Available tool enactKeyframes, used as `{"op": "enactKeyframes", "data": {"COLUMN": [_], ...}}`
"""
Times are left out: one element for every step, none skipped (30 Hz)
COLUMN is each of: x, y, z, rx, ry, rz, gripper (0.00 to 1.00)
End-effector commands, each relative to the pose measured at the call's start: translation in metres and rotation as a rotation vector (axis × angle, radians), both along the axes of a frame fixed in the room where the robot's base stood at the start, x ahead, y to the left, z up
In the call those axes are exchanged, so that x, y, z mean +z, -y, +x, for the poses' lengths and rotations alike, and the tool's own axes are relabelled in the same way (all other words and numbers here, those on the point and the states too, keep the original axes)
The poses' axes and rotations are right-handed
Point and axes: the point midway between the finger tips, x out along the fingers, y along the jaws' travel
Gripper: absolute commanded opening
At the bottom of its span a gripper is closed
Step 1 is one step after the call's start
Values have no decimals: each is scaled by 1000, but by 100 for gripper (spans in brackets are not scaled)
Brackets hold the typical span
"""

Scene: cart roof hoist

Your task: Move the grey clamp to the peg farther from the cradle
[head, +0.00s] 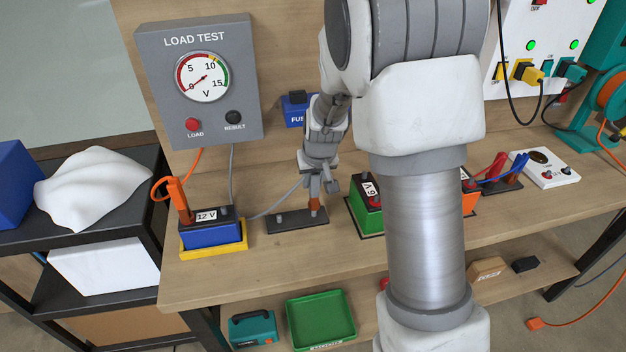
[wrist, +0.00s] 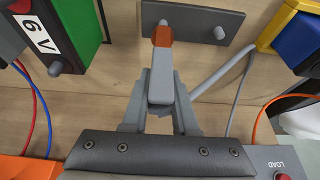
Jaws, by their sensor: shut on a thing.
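My gripper (head: 322,183) is shut on the grey clamp, which points down at the dark peg board (head: 290,225). In the wrist view, the grey clamp (wrist: 161,86) lies between the fingers (wrist: 160,100), and its copper-brown tip is at the peg farther from the cradle (wrist: 163,22). I cannot tell whether the tip grips that peg or is just in front of it. The peg nearer the cradle (wrist: 219,33) is bare. The yellow cradle (head: 214,252) holds the blue 12 V battery (head: 208,233), left of the board. A grey cable runs from the clamp.
An orange clamp (head: 178,196) stands on the 12 V battery. The green 6 V battery (head: 362,217) is close right of the peg board. The LOAD TEST box (head: 200,125) stands behind, with cables hanging below it. The bench front (head: 270,270) is clear.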

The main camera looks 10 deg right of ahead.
Motion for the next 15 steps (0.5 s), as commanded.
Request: {"op": "enactKeyframes", "data": {"x": [-1,-2,-3,-4,-5,-6,-7,-8,-9,-9,-10,-11,-12,-13,-14], "y": [0,0,0,0,0,0,0,0,0,0,0,0,0,0,0], "z": [0,0,0,0,0,0,0,0,0,0,0,0,0,0,0], "rx": [0,0,0,0,0,0,0,0,0,0,0,0,0,0,0], "ry": [0,0,1,0,0,0,0,0,1,0,0,0,0,1,1], "rz": [0,0,0,0,0,0,0,0,0,0,0,0,0,0,0], "gripper": [0,0,0,0,0,0,0,0,0,0,0,0,0,0,0]}}
